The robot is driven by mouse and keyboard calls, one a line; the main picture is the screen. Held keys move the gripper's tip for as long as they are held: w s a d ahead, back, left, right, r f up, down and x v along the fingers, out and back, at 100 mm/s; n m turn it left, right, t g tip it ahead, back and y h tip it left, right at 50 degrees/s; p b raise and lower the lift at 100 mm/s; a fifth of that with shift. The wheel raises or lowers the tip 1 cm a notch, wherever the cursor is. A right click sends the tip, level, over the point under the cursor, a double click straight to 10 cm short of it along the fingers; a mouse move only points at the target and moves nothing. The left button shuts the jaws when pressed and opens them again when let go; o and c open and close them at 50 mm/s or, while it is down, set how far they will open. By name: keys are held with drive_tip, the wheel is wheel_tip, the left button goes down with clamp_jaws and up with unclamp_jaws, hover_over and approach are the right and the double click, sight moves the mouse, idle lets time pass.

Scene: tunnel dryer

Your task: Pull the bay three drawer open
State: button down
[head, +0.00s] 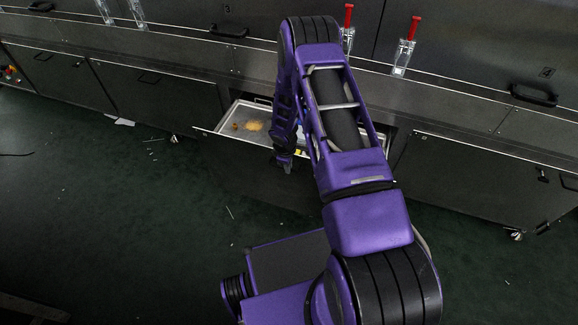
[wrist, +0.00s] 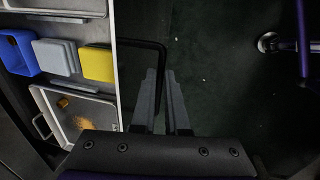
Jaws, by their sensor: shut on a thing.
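The bay three drawer (head: 208,133) stands partly open under the panel marked 3, its front out from the dryer's face. In the wrist view its pale rim (wrist: 113,70) runs beside the dark front. The black drawer handle (wrist: 141,42) loops out from that front. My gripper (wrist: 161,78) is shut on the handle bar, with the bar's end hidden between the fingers. In the head view my gripper (head: 286,163) is small and dark at the drawer front, and my arm hides the drawer's right part.
Inside the drawer are a metal tray (wrist: 35,93) with crumbs, a blue bin (wrist: 18,50), grey blocks (wrist: 57,57) and a yellow block (wrist: 97,64). Red-handled clamps (head: 404,58) stand on the ledge above. The green floor in front is mostly clear.

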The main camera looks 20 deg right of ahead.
drive_tip(key=shift+a, duration=0.1)
idle(0.3)
drive_tip(key=c, duration=0.9)
unclamp_jaws()
drive_tip(key=shift+r, duration=0.1)
drive_tip(key=s+r+p, duration=0.1)
drive_tip(key=r, duration=0.4)
drive_tip(key=a+r+p, duration=0.1)
drive_tip(key=r, duration=0.5)
drive_tip(key=s+r+p, duration=0.1)
drive_tip(key=r, duration=0.5)
drive_tip(key=shift+s+a, duration=0.35)
drive_tip(key=shift+a, duration=0.05)
